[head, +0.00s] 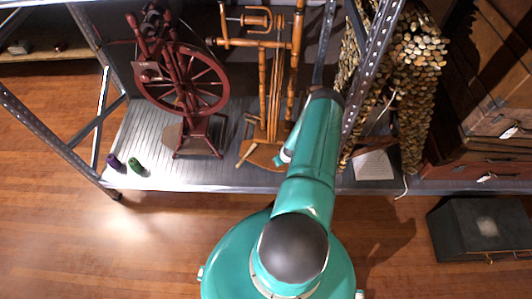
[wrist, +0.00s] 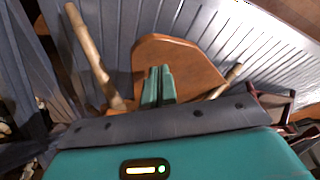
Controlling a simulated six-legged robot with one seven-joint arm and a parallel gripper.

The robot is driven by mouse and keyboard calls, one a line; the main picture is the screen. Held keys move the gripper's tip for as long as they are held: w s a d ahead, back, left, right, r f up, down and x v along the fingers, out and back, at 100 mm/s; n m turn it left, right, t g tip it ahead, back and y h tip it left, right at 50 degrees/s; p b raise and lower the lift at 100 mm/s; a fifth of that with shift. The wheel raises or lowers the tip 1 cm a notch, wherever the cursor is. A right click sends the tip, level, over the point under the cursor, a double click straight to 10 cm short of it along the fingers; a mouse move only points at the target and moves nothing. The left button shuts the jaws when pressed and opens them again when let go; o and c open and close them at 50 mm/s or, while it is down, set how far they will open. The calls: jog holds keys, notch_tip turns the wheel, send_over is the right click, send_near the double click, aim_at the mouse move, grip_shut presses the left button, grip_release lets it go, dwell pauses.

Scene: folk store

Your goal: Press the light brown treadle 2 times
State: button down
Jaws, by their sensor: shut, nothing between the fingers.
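The light brown treadle (head: 262,155) is a rounded wooden board at the foot of the light wooden spinning wheel (head: 264,75) on the metal shelf. My arm covers its right side in the head view. In the wrist view the treadle (wrist: 185,55) fills the middle, with its rounded end toward the top. My gripper (wrist: 158,72) is shut and empty, its two teal fingers together in front of the treadle. I cannot tell whether the fingertips touch it. In the head view my fingers are mostly hidden by the arm.
A dark red spinning wheel (head: 182,80) stands left on the same shelf (head: 225,180). Two small spools, purple (head: 113,161) and green (head: 136,165), lie at its front left. Metal posts (head: 372,65) flank my arm. Wooden rods (wrist: 92,50) stand beside the treadle.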

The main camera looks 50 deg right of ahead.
jog(key=shift+w+f, duration=0.1)
jog(key=shift+f, duration=2.15)
notch_tip(320, 180, up, 6)
jog(key=shift+f, duration=0.25)
jog(key=shift+r, duration=0.15)
dwell(4.3)
